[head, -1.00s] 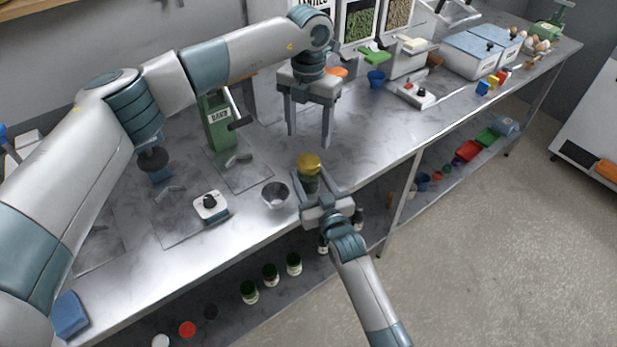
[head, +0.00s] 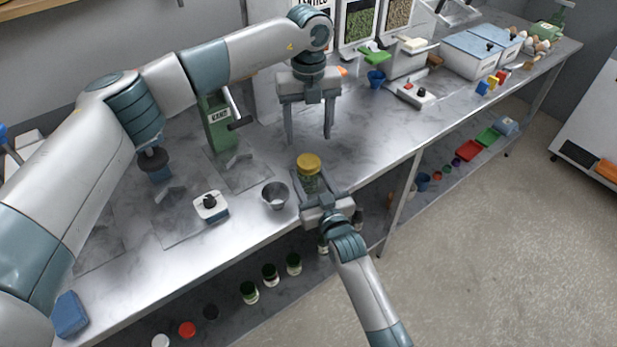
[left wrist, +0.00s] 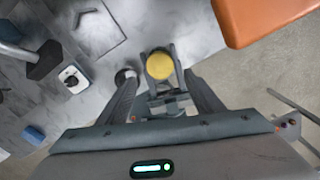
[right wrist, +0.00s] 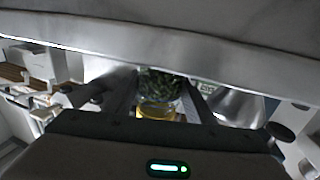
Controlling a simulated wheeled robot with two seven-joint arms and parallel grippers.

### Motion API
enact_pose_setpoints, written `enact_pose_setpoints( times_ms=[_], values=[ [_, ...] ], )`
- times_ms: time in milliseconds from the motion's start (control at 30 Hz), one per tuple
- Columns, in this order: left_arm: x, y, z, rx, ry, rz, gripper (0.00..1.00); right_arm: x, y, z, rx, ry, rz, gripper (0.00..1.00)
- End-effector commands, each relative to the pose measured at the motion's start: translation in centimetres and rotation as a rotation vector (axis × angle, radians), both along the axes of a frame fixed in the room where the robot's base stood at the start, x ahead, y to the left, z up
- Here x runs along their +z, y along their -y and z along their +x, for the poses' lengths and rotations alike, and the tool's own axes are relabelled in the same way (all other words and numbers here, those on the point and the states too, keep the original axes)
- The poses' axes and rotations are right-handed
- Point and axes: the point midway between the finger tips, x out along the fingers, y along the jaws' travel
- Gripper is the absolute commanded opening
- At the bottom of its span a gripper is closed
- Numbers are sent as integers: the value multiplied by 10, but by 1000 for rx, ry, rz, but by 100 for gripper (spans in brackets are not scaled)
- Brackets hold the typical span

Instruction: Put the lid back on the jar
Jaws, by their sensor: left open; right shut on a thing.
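The jar (head: 308,181) is clear with green contents and has a yellow lid (head: 308,162) at its top. The lid looks level on the mouth; I cannot tell if it is fastened. My right gripper (head: 322,194) is shut on the jar near the bench's front edge. The right wrist view shows the jar (right wrist: 160,88) between the fingers, with the lid (right wrist: 155,113) below. My left gripper (head: 309,137) is open and empty, pointing down above and behind the jar. In the left wrist view the lid (left wrist: 160,66) appears beyond the open fingertips, apart from them.
A white device with a black knob (head: 210,206) and a green press-like stand (head: 219,125) are farther left. Several jars (head: 269,274) stand on the lower shelf.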

Motion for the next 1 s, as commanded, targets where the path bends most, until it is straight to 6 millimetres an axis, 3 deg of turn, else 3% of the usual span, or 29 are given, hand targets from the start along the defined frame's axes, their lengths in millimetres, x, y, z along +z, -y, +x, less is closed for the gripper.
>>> enact_pose_setpoints(
  times_ms=[267,733,1000],
  values=[
    [-9,0,0,-1,-1,1,60,-1,0,0,0,-2,-1,0],
    [-64,0,-1,0,-2,1,60,-1,0,0,0,-2,-1,0],
    [-80,0,0,-2,0,0,60,-1,0,0,0,-2,-1,0]
  ],
)
